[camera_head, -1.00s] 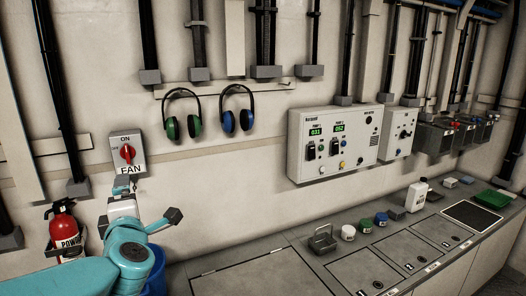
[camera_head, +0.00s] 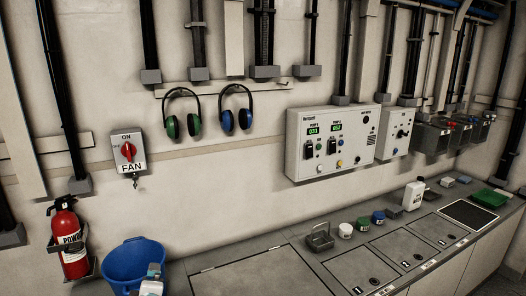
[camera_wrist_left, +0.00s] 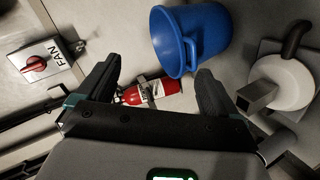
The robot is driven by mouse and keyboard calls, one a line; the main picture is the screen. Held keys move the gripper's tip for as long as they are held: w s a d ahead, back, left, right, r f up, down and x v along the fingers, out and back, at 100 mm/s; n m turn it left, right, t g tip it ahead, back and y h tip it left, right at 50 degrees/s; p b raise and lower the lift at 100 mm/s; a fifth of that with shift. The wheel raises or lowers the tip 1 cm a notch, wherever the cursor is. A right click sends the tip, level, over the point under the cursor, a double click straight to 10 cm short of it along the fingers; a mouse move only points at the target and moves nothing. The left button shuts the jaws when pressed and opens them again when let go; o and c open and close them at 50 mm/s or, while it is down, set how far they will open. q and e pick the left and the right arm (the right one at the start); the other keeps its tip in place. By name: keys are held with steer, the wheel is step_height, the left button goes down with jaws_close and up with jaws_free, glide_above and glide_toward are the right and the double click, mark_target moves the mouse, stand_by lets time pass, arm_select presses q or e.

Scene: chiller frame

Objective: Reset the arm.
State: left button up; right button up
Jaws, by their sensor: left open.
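My left gripper (camera_wrist_left: 158,78) shows in the left wrist view with its two dark fingers apart and nothing between them. The red fire extinguisher and the blue bucket lie beyond the fingertips in that view, apart from them. In the head view only a small teal and white part of my left arm shows at the bottom edge, in front of the bucket; the fingers are not visible there. My right gripper is in neither view.
The fan switch (camera_head: 127,152) with a red knob is on the wall. The red extinguisher (camera_head: 68,240) hangs below it, left of the blue bucket (camera_head: 130,262). Two earmuffs (camera_head: 181,122) hang on a rail. A control panel (camera_head: 331,143) is above the grey counter (camera_head: 250,272).

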arm_select(q)
steer(key=s+d+f+m+g+h, duration=0.35)
steer(key=s+f, duration=0.45)
steer(key=f, duration=0.4)
steer(key=s+d+f+m+g+h, duration=0.25)
steer(key=s+d+f+m, duration=0.2)
steer(key=s+f, duration=0.5)
steer(key=s+d+f+m+g+h, duration=0.1)
steer(key=s+d+f+m+g, duration=0.1)
steer(key=s, duration=0.5)
steer(key=s+d+f+m+g+h, duration=0.2)
steer(key=s+d+f+m+g, duration=0.1)
steer(key=s+d+m, duration=0.3)
steer(key=shift+s+d+f+g, duration=0.35)
steer(key=shift+s+d+g, duration=0.05)
steer(key=shift+s, duration=0.65)
